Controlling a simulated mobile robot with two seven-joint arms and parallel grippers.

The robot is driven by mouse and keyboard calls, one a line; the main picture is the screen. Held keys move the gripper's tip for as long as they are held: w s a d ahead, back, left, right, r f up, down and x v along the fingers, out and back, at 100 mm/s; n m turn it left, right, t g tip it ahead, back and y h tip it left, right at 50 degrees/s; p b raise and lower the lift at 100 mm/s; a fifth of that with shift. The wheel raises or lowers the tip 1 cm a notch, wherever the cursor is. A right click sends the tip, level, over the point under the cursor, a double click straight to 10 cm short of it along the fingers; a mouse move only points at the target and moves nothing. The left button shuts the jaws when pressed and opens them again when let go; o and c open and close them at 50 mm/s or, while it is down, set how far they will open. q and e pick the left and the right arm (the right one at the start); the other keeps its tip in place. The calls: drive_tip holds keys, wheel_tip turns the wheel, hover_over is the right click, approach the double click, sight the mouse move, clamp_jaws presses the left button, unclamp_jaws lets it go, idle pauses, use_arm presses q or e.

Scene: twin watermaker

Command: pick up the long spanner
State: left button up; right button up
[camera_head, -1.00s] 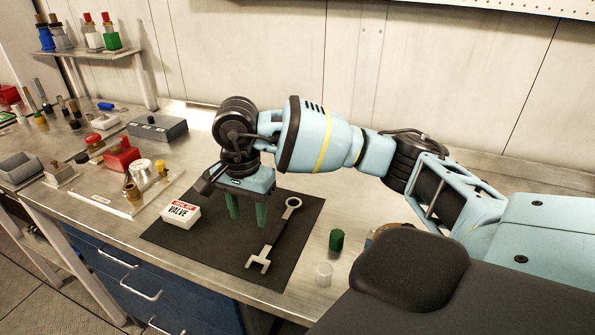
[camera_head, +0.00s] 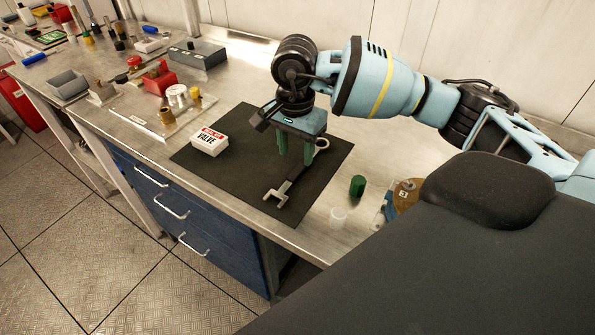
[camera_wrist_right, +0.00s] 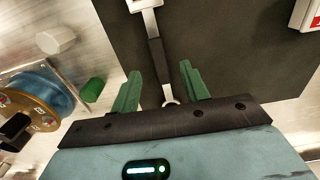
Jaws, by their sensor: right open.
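The long spanner (camera_head: 278,192) lies on a dark mat, a grey tool with an open jaw at its near end, a dark handle and a ring at its far end. My right gripper (camera_head: 295,160) points down over its far half, fingers open and empty. One green finger hides part of the handle. In the right wrist view the spanner (camera_wrist_right: 157,60) runs between the two spread fingers of my gripper (camera_wrist_right: 160,85), its ring partly behind the gripper body. Whether the fingertips are level with the handle is hard to tell. My left gripper is not in view.
The dark mat (camera_head: 232,180) also carries a white valve box (camera_head: 209,141). Fittings on a plate (camera_head: 140,115) stand to the left.

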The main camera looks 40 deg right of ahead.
sight(296, 172)
drive_tip(key=shift+s+a+f+p, duration=0.15)
drive_tip(key=shift+f+p, duration=0.25)
drive_tip(key=shift+f, duration=2.2)
clamp_jaws()
